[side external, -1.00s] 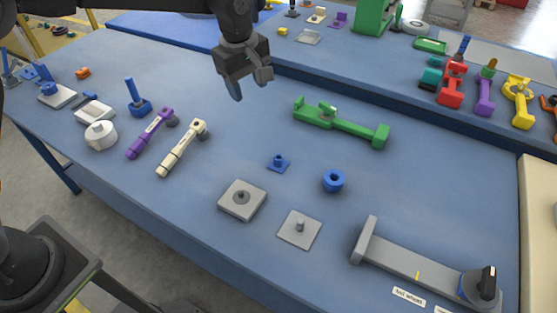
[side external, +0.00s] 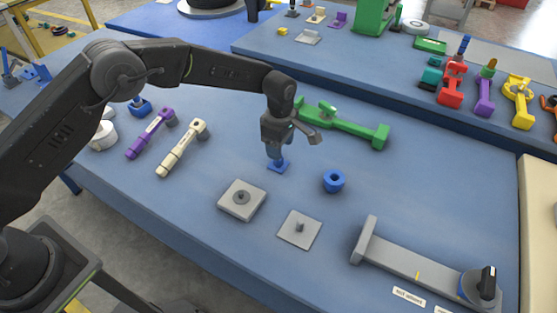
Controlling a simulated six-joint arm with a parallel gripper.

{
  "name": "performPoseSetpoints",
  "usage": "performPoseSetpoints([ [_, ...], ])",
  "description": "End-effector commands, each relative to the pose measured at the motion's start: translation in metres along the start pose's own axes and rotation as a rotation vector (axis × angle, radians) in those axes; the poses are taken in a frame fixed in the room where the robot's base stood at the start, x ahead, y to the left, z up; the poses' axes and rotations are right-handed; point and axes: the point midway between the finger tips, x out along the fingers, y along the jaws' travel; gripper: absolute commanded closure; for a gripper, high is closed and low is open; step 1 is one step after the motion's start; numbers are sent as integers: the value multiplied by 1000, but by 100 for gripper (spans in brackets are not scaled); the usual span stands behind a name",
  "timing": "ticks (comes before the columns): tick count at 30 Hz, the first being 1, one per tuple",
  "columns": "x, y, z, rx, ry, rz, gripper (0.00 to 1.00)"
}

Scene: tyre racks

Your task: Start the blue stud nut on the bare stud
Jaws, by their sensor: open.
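A round blue piece with a hole in its top (side external: 333,181), which looks like the blue stud nut, stands on the blue table. A thin grey plate with a bare upright stud (side external: 300,229) lies in front of it, to the left. A thicker grey block (side external: 242,199) with a dark round centre lies left of that plate. A small blue square-based piece (side external: 278,168) stands behind them. My gripper (side external: 294,148) is open, with one finger just over or beside this small blue piece; contact cannot be told. Nothing shows between its fingers.
A green tool (side external: 345,124) lies behind my gripper. Cream (side external: 182,148) and purple (side external: 150,134) tools lie to the left. A long grey fixture (side external: 415,262) with a black knob stands front right. The table right of the blue nut is clear.

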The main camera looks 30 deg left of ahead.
Motion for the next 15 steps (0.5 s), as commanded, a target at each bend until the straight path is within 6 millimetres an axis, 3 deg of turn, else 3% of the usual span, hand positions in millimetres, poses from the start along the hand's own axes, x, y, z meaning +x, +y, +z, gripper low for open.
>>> performPoseSetpoints([
  [7, 16, 0, -2, 0, 0, -2, 45],
  [15, 53, 1, -5, 1, 0, -1, 45],
])
